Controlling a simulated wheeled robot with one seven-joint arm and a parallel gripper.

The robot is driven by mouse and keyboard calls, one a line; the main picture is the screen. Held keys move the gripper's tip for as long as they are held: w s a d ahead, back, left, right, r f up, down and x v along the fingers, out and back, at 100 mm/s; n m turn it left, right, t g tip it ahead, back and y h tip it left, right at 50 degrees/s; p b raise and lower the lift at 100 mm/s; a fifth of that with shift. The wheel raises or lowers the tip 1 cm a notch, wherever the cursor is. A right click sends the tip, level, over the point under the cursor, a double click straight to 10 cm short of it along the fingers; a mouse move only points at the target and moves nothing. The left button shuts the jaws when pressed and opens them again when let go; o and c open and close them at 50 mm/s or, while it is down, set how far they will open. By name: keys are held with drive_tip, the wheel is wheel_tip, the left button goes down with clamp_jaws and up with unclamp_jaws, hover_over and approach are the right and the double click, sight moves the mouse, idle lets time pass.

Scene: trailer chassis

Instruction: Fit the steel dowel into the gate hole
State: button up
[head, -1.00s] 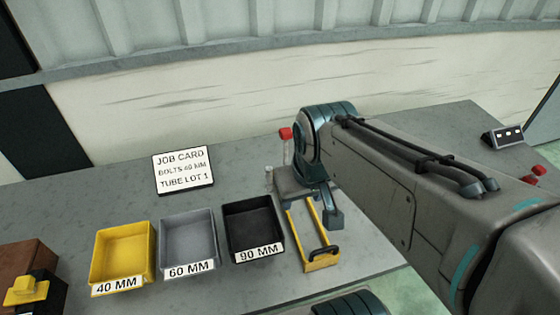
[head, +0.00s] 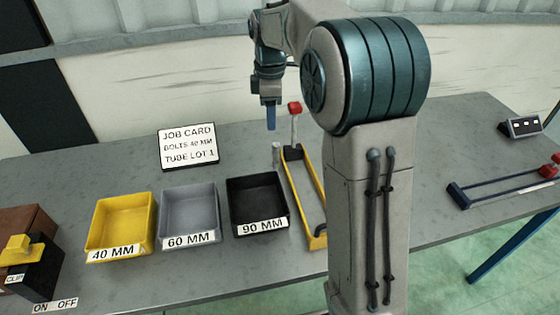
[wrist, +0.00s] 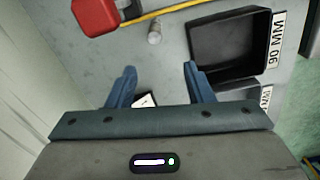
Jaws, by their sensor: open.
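The steel dowel appears to be the small grey cylinder (head: 276,155) standing on the bench beside the yellow frame (head: 317,238), left of a post with a red knob (head: 294,109). It also shows in the wrist view (wrist: 155,36), just beyond my fingertips and apart from them. My gripper (head: 271,118) points down above the bench near the dowel. Its two blue fingers (wrist: 157,70) are spread with nothing between them. I cannot make out a gate hole; my arm covers part of the yellow frame.
Yellow (head: 121,222), grey (head: 188,212) and black (head: 257,202) bins stand left of the frame, with a job card (head: 188,147) behind. A blue frame with a red knob (head: 503,188) lies at the right. Bench between it and my arm is clear.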

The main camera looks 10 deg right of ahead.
sight(276, 152)
drive_tip(key=f, duration=0.9)
drive_tip(key=shift+w+d, duration=0.25)
drive_tip(key=shift+w, duration=0.1)
drive_tip(key=shift+d+f, duration=0.2)
drive_tip(key=shift+f, duration=1.15)
drive_tip(key=shift+d+f, duration=0.15)
drive_tip(key=shift+f, duration=1.15)
drive_tip(key=shift+n, duration=0.3)
clamp_jaws()
